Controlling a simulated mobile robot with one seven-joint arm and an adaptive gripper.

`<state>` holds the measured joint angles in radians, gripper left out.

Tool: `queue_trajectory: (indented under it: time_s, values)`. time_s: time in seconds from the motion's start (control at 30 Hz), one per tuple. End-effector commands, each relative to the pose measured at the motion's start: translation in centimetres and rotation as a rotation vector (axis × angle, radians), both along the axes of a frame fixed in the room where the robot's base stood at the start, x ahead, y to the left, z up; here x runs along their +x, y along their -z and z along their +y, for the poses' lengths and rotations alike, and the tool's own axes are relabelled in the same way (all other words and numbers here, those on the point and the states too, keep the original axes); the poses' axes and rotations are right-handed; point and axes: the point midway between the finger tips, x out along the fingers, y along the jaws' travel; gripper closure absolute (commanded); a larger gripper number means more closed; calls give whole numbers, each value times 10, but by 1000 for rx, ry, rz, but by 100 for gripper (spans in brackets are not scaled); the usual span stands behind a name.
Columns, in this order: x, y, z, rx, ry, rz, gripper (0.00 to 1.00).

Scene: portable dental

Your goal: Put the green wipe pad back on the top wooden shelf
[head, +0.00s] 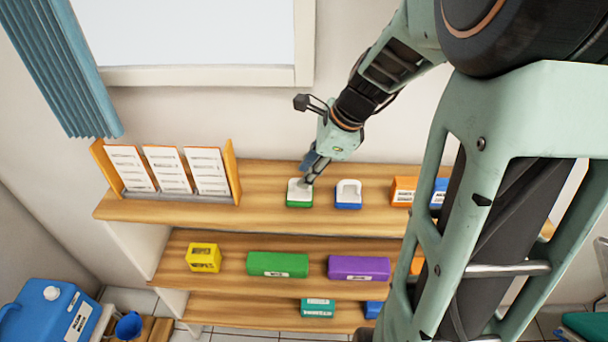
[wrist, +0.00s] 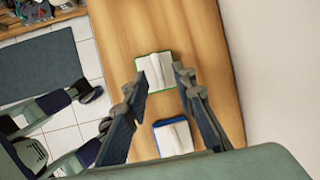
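The green wipe pad (head: 299,194), a white-topped block with a green base, sits upright on the top wooden shelf (head: 250,213) in the head view. In the wrist view the green wipe pad (wrist: 155,71) lies by my fingertips, with a finger on either side. My gripper (head: 308,177) comes down from above at the pad. In the wrist view my gripper (wrist: 160,76) has its fingers spread apart, and no grip on the pad shows. Whether a fingertip touches the pad's edge is hard to tell.
A similar blue wipe pad (head: 348,194) stands just right of the green one. A wooden card rack (head: 235,172) fills the shelf's left end. An orange box (head: 403,190) stands to the right. Lower shelves hold yellow, green and purple boxes. Bare shelf lies between rack and pad.

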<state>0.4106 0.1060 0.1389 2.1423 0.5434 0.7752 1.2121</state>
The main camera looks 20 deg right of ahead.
Motion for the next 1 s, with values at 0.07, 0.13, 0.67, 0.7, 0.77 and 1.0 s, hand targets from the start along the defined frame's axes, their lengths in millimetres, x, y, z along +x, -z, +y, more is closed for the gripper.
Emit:
queue_trajectory:
  time_s: [0.07, 0.13, 0.67, 0.7, 0.77, 1.0]
  values:
    - [-4, -17, -6, -4, 2, -6, 76]
    - [-8, -32, -11, -3, 3, -6, 76]
    - [-28, -91, -31, -1, 1, 0, 76]
    - [-28, -91, -31, -1, 1, 1, 76]
    - [-28, -91, -31, -1, 1, 1, 76]
    - [-28, -89, -36, -18, -10, -3, 76]
